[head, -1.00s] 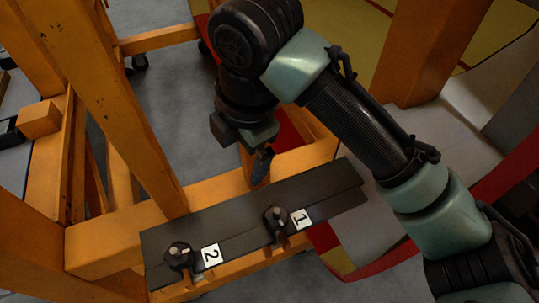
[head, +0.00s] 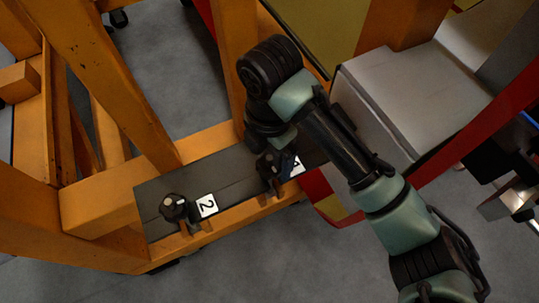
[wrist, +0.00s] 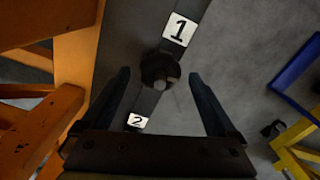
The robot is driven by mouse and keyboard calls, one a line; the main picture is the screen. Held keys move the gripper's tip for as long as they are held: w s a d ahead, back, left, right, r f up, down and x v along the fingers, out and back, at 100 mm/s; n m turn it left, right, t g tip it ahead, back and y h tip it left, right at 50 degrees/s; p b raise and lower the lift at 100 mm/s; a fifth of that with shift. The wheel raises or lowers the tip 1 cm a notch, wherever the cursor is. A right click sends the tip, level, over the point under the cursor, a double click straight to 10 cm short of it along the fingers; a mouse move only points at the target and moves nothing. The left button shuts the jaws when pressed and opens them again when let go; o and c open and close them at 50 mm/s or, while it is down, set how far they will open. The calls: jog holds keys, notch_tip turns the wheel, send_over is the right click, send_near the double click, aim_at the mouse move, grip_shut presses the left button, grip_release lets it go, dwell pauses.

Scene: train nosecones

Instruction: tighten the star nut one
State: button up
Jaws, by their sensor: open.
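Star nut one is a dark knob with a lighter bolt end in its middle. In the wrist view star nut one (wrist: 160,72) shows beside the white "1" label (wrist: 180,29), in the picture between the tips of my open gripper (wrist: 159,74). Both fingers appear apart from it, with a gap on each side. I cannot tell how far beyond the tips it lies. In the head view my wrist is over the "1" end of the dark plate (head: 158,188), and the "1" label (head: 298,166) is partly covered. My fingers and the nut are hard to separate there.
Star nut two (head: 174,207) sits on the same plate beside the "2" label (head: 206,205). Orange beams (head: 112,205) surround the plate on the left and back. A pale box-like block (head: 400,95) stands to the right. Grey floor is open in front.

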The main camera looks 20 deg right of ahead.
jog(key=shift+f, duration=0.45)
jog(key=c, duration=1.4)
